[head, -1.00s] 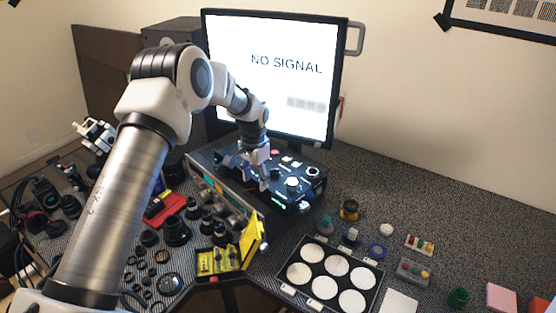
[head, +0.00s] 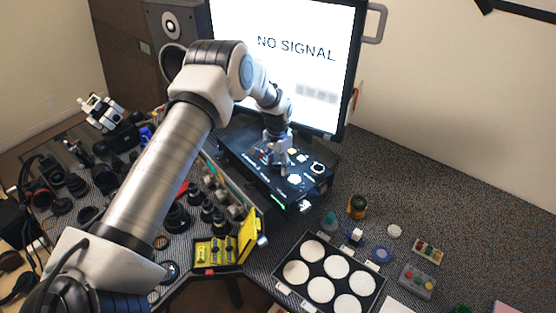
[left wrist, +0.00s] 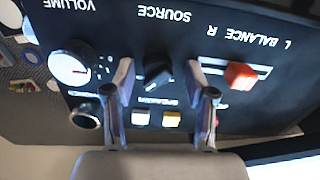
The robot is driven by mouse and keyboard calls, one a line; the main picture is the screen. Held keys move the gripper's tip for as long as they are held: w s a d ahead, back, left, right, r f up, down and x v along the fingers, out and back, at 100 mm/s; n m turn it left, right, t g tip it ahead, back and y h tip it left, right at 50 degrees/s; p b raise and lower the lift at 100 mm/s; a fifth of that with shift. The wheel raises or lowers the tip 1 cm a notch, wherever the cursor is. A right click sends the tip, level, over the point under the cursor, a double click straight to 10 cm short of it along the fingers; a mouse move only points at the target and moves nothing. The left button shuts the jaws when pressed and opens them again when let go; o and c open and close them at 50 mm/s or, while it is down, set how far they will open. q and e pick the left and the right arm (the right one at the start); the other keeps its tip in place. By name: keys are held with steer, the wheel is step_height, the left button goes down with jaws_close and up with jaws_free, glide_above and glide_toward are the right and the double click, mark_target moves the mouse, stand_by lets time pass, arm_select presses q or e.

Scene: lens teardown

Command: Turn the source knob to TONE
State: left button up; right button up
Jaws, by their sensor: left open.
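In the left wrist view the black panel appears upside down. The black source knob (left wrist: 155,72) sits under the label SOURCE, between the two fingers of my left gripper (left wrist: 160,80). The fingers are open, one on each side of the knob, with gaps visible. In the head view my left gripper (head: 278,164) reaches down over the black control box (head: 262,181) in front of the monitor. The source knob is hard to make out there. The knob's pointer direction and the small marks around it are unclear. My right gripper is in neither view.
A white volume knob (left wrist: 70,66) and a red balance slider (left wrist: 242,76) flank the source knob. White and yellow buttons (left wrist: 171,119) lie near the fingers. The monitor (head: 300,80) reads NO SIGNAL. A yellow case (head: 249,238) and a tray of white discs (head: 283,290) stand in front.

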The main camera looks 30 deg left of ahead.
arm_select(q)
steer(key=shift+s+r, duration=0.1)
steer(key=shift+r, duration=0.05)
steer(key=shift+s+r, duration=0.2)
steer(key=shift+s, duration=0.1)
jaws_close()
steer(key=shift+f, duration=0.1)
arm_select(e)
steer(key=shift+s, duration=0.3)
arm_select(q)
steer(key=shift+n, duration=0.3)
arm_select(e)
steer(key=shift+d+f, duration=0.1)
arm_select(q)
steer(key=n+b, duration=0.1)
steer(key=n, duration=0.1)
steer(key=shift+d+f+n, duration=0.1)
steer(key=shift+n, duration=0.2)
steer(key=shift+n+b, duration=0.3)
steer(key=shift+n, duration=2)
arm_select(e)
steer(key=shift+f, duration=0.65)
